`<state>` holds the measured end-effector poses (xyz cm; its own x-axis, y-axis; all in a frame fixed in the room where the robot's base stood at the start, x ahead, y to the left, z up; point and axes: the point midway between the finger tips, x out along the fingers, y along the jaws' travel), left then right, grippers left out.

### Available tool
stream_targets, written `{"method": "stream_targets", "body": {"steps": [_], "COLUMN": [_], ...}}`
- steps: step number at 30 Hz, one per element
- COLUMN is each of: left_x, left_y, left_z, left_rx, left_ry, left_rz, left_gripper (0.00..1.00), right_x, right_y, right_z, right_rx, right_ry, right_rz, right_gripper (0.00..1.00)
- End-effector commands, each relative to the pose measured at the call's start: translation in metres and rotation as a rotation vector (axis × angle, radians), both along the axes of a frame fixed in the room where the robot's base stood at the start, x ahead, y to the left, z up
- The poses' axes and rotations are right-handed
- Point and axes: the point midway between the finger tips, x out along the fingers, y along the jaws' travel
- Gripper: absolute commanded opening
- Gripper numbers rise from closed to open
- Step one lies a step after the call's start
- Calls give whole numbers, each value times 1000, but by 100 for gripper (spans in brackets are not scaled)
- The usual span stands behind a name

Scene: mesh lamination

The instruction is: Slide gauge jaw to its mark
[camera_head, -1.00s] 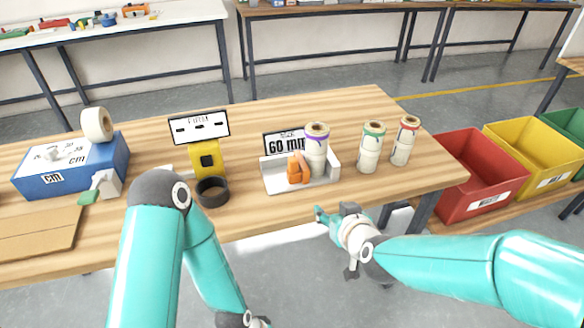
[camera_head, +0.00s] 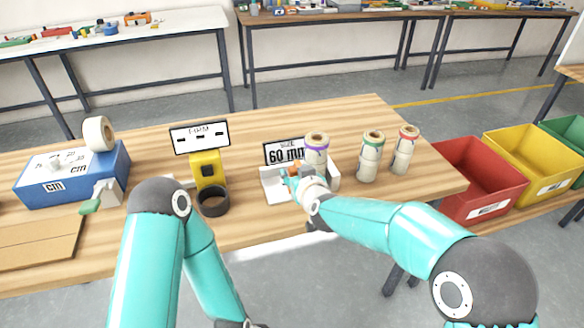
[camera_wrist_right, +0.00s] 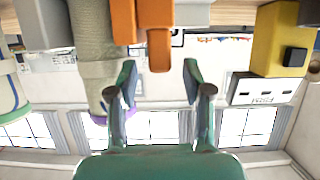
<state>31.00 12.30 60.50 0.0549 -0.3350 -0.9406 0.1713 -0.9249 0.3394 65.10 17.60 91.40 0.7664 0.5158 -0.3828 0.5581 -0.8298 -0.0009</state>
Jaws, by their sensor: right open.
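The white gauge (camera_head: 272,187) stands near the table's front edge, with a "60 mm" sign (camera_head: 284,153) at its back. A roll with a purple band (camera_head: 316,150) stands in it. The orange jaw (camera_wrist_right: 158,45) is mostly hidden behind my right gripper (camera_head: 291,181) in the head view. In the right wrist view, my right gripper (camera_wrist_right: 159,80) is open, its two fingers on either side of the orange jaw's narrow end and apart from it. The purple-banded roll (camera_wrist_right: 95,55) is beside the jaw there. My left gripper is out of view.
A yellow device (camera_head: 207,170) with a "FIRM" display (camera_head: 199,137) and a black ring (camera_head: 213,201) stand left of the gauge. Green-banded (camera_head: 370,157) and red-banded (camera_head: 404,150) rolls stand to its right. A blue box (camera_head: 75,175) is at the far left.

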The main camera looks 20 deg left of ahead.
Motion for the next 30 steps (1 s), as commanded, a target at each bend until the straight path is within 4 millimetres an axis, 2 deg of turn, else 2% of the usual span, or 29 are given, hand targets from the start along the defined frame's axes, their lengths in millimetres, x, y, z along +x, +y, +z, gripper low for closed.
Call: {"method": "stream_targets", "body": {"steps": [7,18,20,27,30], "left_x": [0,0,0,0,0], "left_y": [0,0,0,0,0], "left_z": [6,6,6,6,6], "left_rx": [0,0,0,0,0], "left_ry": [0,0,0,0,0], "left_rz": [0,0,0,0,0], "left_gripper": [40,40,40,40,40], "right_x": [19,22,22,22,22], "right_y": [13,16,16,16,16], "right_z": [-9,-12,-12,-12,-12], "right_rx": [-1,-1,-1,-1,-1], "right_ry": [0,1,1,1,1], "right_rz": [0,1,1,2,2], "right_gripper": [50,50,42,2,0]}}
